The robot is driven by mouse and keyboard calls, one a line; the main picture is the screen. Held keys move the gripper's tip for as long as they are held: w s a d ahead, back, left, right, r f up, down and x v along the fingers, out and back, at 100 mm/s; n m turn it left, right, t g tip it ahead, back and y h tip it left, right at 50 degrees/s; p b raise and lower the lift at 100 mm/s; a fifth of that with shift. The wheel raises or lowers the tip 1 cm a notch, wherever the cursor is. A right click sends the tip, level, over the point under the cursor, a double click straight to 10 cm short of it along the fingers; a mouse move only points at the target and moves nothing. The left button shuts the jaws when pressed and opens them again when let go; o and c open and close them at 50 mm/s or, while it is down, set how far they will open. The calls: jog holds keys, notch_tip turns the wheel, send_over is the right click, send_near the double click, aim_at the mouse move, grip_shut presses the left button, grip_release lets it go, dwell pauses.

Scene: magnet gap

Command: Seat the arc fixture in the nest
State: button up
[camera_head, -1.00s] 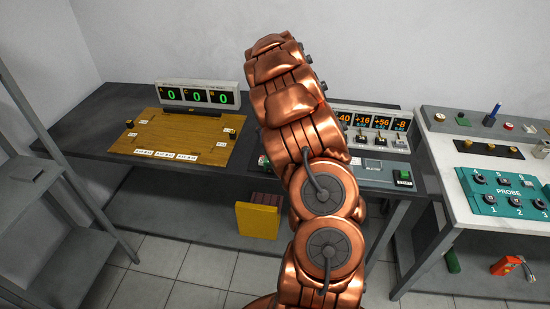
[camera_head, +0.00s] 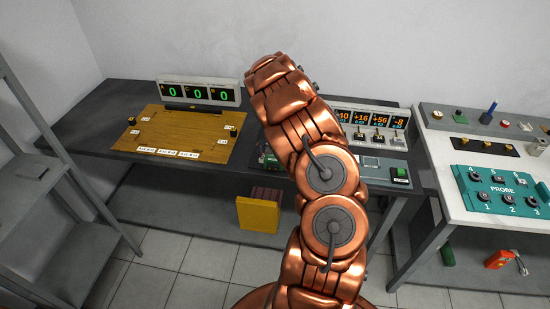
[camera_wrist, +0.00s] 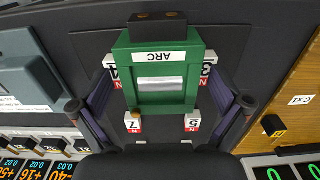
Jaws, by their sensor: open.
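The green arc fixture (camera_wrist: 160,70), labelled ARC, fills the middle of the wrist view. It has a black block (camera_wrist: 158,27) at one end and a silver plate on its face. White blocks (camera_wrist: 192,123) marked with numbers and a red N show around it. My gripper (camera_wrist: 160,92) is open, with one dark finger on each side of the fixture; I cannot tell whether they touch it. In the head view my arm hides the gripper and most of this spot. I cannot make out the nest.
The wooden board (camera_head: 185,132) with a green-digit display (camera_head: 198,93) behind it lies to the left on the dark table. An orange-digit display (camera_head: 372,119) with switches stands right of my arm. A white bench (camera_head: 480,218) with a teal PROBE box (camera_head: 500,188) is further right.

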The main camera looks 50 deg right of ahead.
jog(key=shift+c, duration=0.3)
jog(key=c, duration=1.7)
jog(key=shift+c, duration=0.2)
jog(key=shift+r, duration=0.15)
